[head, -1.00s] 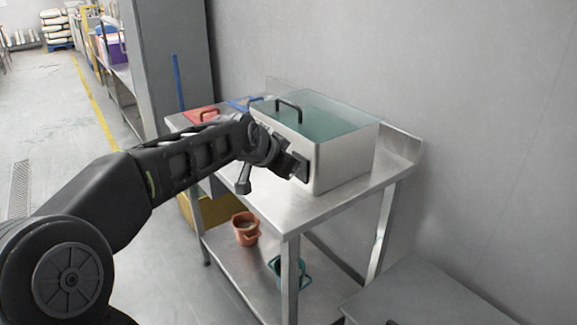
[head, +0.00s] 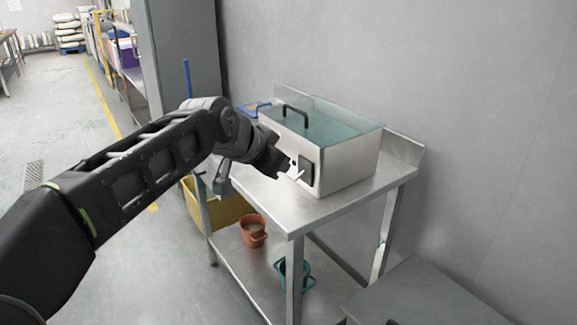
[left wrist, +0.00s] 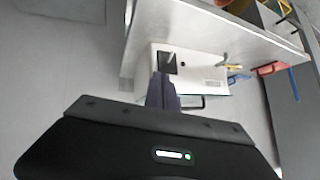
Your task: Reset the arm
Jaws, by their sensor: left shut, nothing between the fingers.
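My right gripper is not in view.
The grinder stands on a steel table (head: 300,215). An orange-brown cup (head: 253,231) and a teal container (head: 292,273) are on the lower shelf. A yellow bin (head: 222,208) is behind my arm. A blue-edged tray (head: 250,108) lies left of the grinder. Open floor is at left.

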